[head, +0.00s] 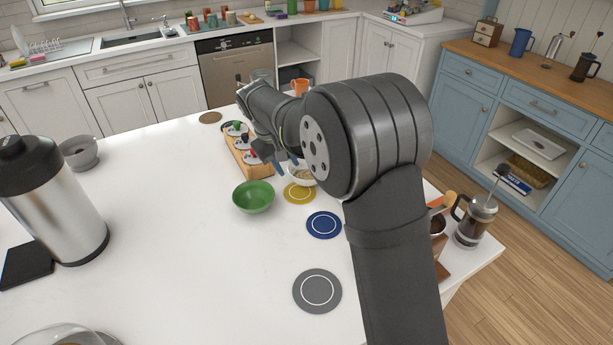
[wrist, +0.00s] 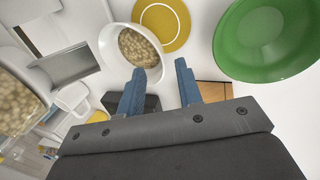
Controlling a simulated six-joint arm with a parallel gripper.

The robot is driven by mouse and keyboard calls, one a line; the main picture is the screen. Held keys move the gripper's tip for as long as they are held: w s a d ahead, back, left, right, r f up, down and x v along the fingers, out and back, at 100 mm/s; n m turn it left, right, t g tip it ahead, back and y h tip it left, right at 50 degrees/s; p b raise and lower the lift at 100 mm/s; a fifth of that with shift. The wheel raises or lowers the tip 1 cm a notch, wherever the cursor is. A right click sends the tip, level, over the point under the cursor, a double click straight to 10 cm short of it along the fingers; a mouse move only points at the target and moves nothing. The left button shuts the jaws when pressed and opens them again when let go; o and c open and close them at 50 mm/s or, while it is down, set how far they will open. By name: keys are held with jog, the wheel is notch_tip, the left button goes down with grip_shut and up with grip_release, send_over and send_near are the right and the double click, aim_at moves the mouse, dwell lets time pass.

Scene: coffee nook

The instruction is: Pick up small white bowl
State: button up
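The small white bowl (wrist: 111,46), holding small beige pieces, is at the upper middle of the wrist view. In the head view, the bowl (head: 297,181) stands behind the yellow coaster (head: 299,192), its right part hidden by my arm. My gripper (wrist: 160,68) is open, with its two blue fingers apart and nothing held. In the wrist view one finger overlaps the bowl's lower edge and the other lies just right of it, so the right rim shows between the fingertips. My gripper (head: 285,164) also shows close to the bowl in the head view. I cannot tell whether they touch.
A green bowl (head: 253,197) stands left of the yellow coaster. Blue (head: 324,225) and grey (head: 317,291) coasters lie in front. A French press (head: 477,220) stands at right. The counter's left middle is clear.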

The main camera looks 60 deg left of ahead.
aim_at(293, 176)
jog(key=x, duration=0.4)
jog(key=shift+w+d+f, duration=0.15)
jog(key=shift+d+f, duration=0.05)
jog(key=shift+f, duration=0.2)
grip_shut()
jog(key=shift+r, duration=0.1)
